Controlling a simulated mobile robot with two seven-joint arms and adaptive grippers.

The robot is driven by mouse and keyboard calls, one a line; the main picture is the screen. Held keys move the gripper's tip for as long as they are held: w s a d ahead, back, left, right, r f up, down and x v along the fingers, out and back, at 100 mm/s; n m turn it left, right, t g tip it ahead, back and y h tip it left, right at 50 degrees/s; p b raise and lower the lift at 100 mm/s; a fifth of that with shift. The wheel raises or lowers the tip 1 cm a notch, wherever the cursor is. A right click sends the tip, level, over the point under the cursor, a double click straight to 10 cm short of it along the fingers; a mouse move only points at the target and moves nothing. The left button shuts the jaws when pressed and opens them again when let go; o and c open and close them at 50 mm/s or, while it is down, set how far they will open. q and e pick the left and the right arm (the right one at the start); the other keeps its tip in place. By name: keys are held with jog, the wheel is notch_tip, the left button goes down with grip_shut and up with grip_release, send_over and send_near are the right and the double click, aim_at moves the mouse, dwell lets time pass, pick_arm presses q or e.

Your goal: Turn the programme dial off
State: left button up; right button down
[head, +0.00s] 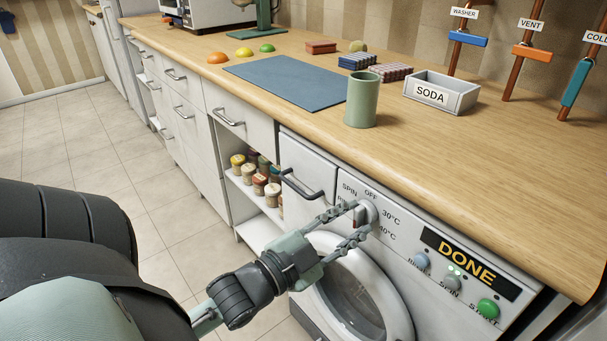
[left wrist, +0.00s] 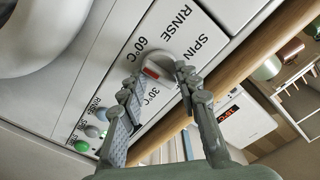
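The programme dial (head: 368,212) is a pale round knob on the washer's front panel, with OFF, SPIN, 30°C and 40°C printed around it. In the left wrist view the dial (left wrist: 164,70) shows a red mark on the side towards the 60°C label, away from SPIN. My left gripper (head: 361,218) is at the panel with its fingers apart. In the left wrist view its fingertips (left wrist: 158,73) are on either side of the dial; I cannot tell whether they touch it. The display (head: 466,262) reads DONE. My right gripper is out of view.
The round washer door (head: 398,312) is just below the dial. Several buttons, including green START (head: 488,308), are to its right. The wooden worktop (head: 460,150) overhangs above, with a green cup (head: 362,100) and SODA box (head: 440,92). A drawer handle (head: 300,186) is left.

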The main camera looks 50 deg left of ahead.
pick_arm(q)
jog(key=m, duration=0.4)
jog(key=shift+m, duration=0.4)
jog(key=m, duration=0.5)
jog(key=shift+m, duration=1.4)
jog(key=shift+f+m+b, duration=0.2)
jog(key=shift+m+b, duration=0.3)
jog(key=shift+m, duration=0.4)
jog(key=shift+m+b, duration=0.45)
jog(key=shift+m, duration=0.45)
jog(key=s, duration=0.8)
jog(key=w+a+f+n+g+y+b, duration=0.1)
jog(key=a+f+n+g+y, duration=0.15)
jog(key=f+n, duration=0.5)
jog(key=w+a+f+n+g+y, duration=0.15)
jog(key=f+n+g, duration=0.3)
jog(key=f, duration=0.55)
jog(key=s+d+f+n+g, duration=0.1)
jog(key=s+f+n+g, duration=0.1)
jog(key=f, duration=0.5)
jog(key=s+d+f+n+g, duration=0.1)
jog(key=s+f+n+g, duration=0.1)
jog(key=f+n, duration=0.5)
jog(key=shift+d+f+g+h+b, duration=0.15)
jog(key=shift+g+h+b, duration=0.3)
jog(key=shift+g, duration=0.45)
